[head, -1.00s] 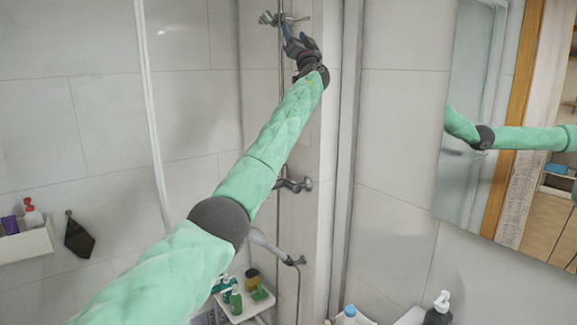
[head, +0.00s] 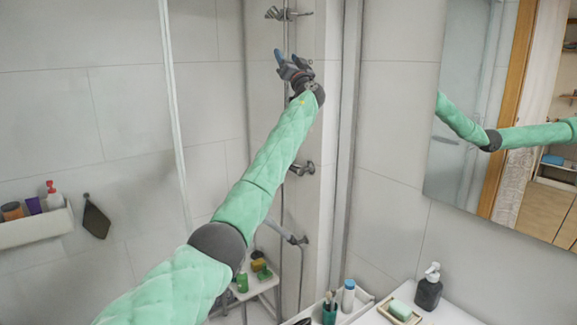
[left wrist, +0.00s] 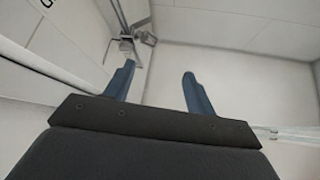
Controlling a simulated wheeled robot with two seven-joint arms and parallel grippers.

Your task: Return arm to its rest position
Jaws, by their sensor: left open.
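My left arm, in a green quilted sleeve, reaches up and away through the middle of the head view. Its left gripper (head: 283,57) is raised near the shower rail, below the upper rail fixture (head: 288,14). In the left wrist view the two blue fingers (left wrist: 160,84) stand apart with nothing between them, and a metal fixture shows beyond the left finger. My right gripper is not in view.
A white counter at the lower right holds a dark soap dispenser (head: 428,288), a soap dish (head: 399,311) and a blue-white bottle (head: 348,296). A mirror (head: 470,120) hangs at right. A wall shelf (head: 36,229) with bottles is at left. A small stool (head: 262,284) stands below.

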